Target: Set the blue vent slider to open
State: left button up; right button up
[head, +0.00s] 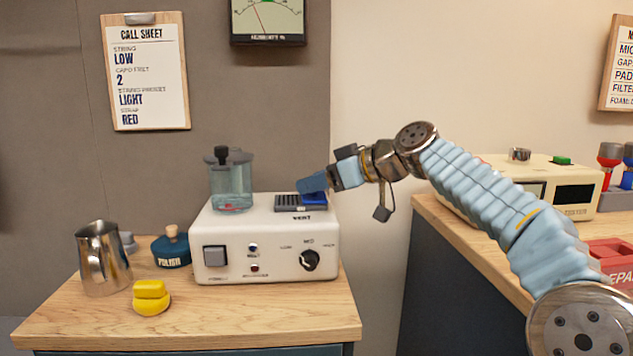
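The blue vent slider (314,197) sits at the right end of the dark slotted vent (290,201) on top of the white humidifier box (265,227), above the printed word "VENT". My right gripper (311,184) reaches in from the right, with its blue fingers right over the slider. They hide part of it, and I cannot tell whether they touch it. Whether the fingers are open or shut does not show. My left gripper is out of view.
A clear water tank (230,180) stands on the box's left. A metal pitcher (103,258), a teal polish pot (171,250) and a yellow object (151,297) share the wooden top. A cream tester (540,187) and red tray (610,257) stand on the right-hand counter.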

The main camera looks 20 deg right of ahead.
jog(key=b+v, duration=0.1)
jog(key=v, duration=1.2)
jog(key=shift+s+d+r+b, duration=0.2)
jog(key=shift+s+b, duration=0.1)
